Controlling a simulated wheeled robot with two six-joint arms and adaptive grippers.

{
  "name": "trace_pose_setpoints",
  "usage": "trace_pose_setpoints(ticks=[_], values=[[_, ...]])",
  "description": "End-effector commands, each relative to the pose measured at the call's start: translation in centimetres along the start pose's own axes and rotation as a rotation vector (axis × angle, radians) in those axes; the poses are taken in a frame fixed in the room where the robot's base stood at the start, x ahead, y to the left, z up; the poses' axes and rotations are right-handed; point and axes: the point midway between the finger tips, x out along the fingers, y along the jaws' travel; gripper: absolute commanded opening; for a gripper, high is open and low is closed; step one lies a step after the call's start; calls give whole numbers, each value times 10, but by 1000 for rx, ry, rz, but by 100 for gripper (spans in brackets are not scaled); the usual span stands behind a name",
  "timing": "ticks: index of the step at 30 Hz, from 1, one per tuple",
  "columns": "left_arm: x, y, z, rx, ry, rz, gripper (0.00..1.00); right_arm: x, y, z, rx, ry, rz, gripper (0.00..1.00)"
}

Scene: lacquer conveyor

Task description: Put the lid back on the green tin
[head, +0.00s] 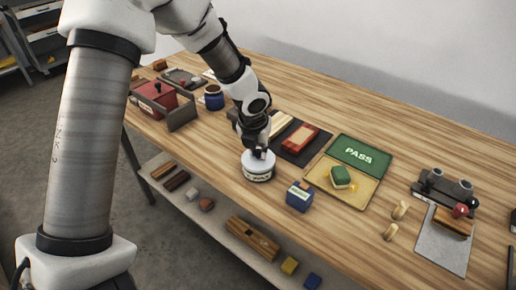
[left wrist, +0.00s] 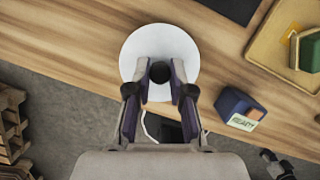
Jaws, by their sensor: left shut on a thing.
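A round white lid (left wrist: 185,50) with a dark knob (left wrist: 160,72) fills the middle of the left wrist view. My left gripper (left wrist: 160,80) is shut on that knob, with a finger on each side. In the head view the left gripper (head: 258,153) points down at a low round tin (head: 258,175) with a pale top and a dark-lettered band, near the table's front edge. The lid is over this tin; I cannot tell whether it is fully seated. The tin's body does not look clearly green from here.
A blue box (head: 299,197) stands just right of the tin. A green-and-tan tray (head: 360,152) marked PASS holds a green-topped block (head: 340,177). A red box (head: 155,97) and a blue cup (head: 214,97) stand left. Wooden pegs (head: 400,210) lie right.

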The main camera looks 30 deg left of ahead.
Motion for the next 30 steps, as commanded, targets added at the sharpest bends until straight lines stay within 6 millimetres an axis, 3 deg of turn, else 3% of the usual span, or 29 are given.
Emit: trace_pose_setpoints(ticks=[30], values=[[0,0,0,0,0,0,0,-7,0,0,0,0,0,40]])
